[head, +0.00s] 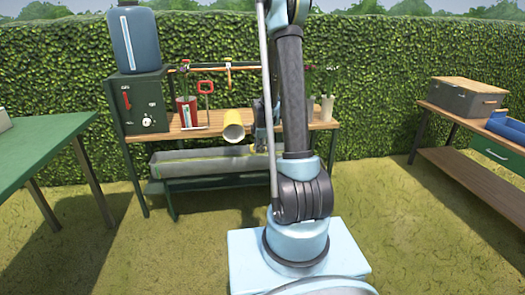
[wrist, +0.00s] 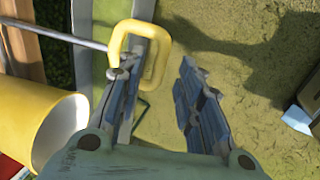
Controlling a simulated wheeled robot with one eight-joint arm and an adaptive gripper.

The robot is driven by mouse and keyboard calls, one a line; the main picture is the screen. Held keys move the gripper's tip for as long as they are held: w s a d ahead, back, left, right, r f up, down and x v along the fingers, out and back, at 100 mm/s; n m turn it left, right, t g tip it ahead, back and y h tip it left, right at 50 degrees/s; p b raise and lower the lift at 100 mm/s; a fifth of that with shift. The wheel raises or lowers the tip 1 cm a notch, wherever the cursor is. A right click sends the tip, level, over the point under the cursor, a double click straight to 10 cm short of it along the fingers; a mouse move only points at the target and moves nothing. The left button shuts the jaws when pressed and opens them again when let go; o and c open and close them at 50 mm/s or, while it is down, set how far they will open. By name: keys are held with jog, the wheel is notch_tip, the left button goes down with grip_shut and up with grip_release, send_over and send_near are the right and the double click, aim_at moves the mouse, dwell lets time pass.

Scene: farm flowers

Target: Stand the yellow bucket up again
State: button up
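The yellow bucket (head: 234,128) lies on its side at the front edge of the wooden bench (head: 186,133), its pale open mouth facing forward. In the wrist view the bucket (wrist: 28,112) is at the left edge, its mouth turned toward my gripper. My gripper (wrist: 168,55) is open, with a clear gap between its fingers and nothing held. It is apart from the bucket, to the right of it. In the head view my gripper is mostly hidden behind my arm, close to the right of the bucket.
A yellow loop handle (wrist: 117,48) overlaps my left finger in the wrist view; I cannot tell if they touch. A red container (head: 187,113) stands left of the bucket. A grey trough (head: 200,162) is below the bench edge. A green cabinet (head: 137,103) carries a blue container (head: 135,42).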

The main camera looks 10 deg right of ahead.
jog(key=shift+x, duration=1.1)
jog(key=shift+c, duration=0.3)
